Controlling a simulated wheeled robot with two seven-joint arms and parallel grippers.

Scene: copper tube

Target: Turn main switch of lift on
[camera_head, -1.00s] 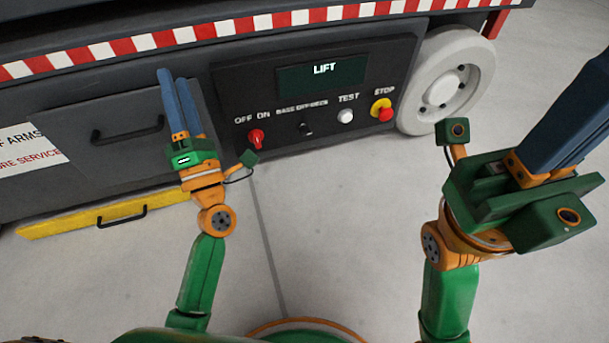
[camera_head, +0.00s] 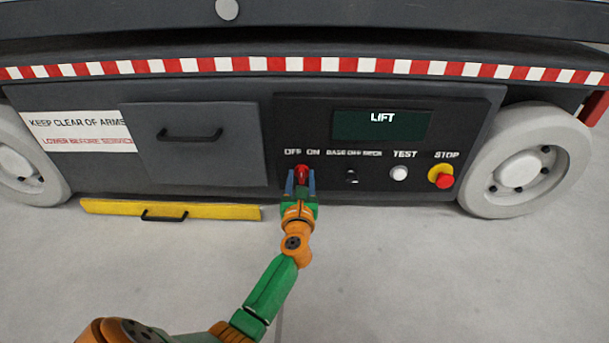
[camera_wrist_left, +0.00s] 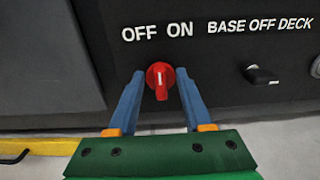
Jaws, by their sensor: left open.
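The red main switch (camera_head: 302,173) is a rotary knob on the lift's black control panel (camera_head: 464,110), below the OFF and ON labels. In the left wrist view the gripper's fingers (camera_wrist_left: 159,85) flank the knob with a gap on each side. My right gripper is out of view.
Right of the switch are a black BASE OFF DECK selector (camera_head: 351,177), a white TEST button (camera_head: 399,173) and a red and yellow STOP button (camera_head: 442,178). A drawer handle (camera_head: 190,136) and a yellow bar (camera_head: 110,207) are to the left. White wheels (camera_head: 520,172) flank the panel.

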